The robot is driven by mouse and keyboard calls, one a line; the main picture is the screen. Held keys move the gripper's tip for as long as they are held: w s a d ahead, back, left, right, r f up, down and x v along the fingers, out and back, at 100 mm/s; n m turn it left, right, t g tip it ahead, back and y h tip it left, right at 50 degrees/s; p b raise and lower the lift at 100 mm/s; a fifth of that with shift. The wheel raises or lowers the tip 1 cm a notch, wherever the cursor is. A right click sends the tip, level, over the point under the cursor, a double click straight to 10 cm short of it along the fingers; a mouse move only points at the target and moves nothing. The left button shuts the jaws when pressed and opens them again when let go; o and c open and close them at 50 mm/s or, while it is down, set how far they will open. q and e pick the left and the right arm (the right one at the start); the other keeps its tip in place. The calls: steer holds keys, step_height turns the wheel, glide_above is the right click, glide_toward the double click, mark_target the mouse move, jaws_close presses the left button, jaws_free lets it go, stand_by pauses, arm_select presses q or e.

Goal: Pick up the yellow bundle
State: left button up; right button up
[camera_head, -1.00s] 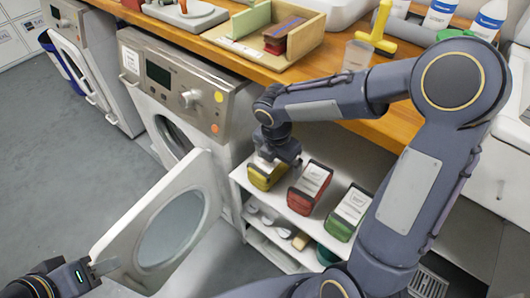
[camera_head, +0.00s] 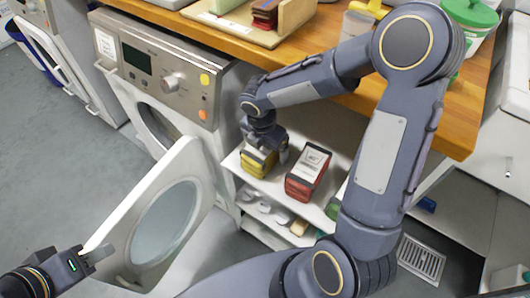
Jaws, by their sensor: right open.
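The yellow bundle (camera_head: 258,163) sits on the top shelf of the white rack, at its left end. My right gripper (camera_head: 268,155) is over it, pointing down, with open jaws around its upper part. The gripper hides much of the bundle's top, and I cannot tell whether the fingers touch it. My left gripper (camera_head: 98,254) is at the lower left, beside the lower edge of the open washer door (camera_head: 165,222). Its jaw opening is not clear.
A red bundle (camera_head: 308,173) stands just right of the yellow one. A green bundle (camera_head: 334,208) is mostly hidden behind my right arm. The wooden counter (camera_head: 345,98) overhangs the rack (camera_head: 232,163). A washer (camera_head: 165,80) stands to the left.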

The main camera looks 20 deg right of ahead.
steer(key=shift+f, duration=0.45)
steer(key=c, duration=1.3)
steer(key=shift+o, duration=0.2)
steer(key=shift+r, duration=0.1)
steer(key=shift+r, duration=0.1)
steer(key=shift+r+p, duration=0.45)
steer(key=shift+r, duration=0.15)
step_height(320, 180, up, 3)
steer(key=shift+w+f+p, duration=0.1)
steer(key=shift+f+p, duration=0.05)
steer(key=shift+p, duration=0.45)
steer(key=s+a, duration=0.2)
steer(key=a, duration=0.6)
steer(key=s+a, duration=0.3)
steer(key=a, duration=0.6)
steer(key=shift+s+f, duration=0.2)
steer(key=shift+f, duration=0.15)
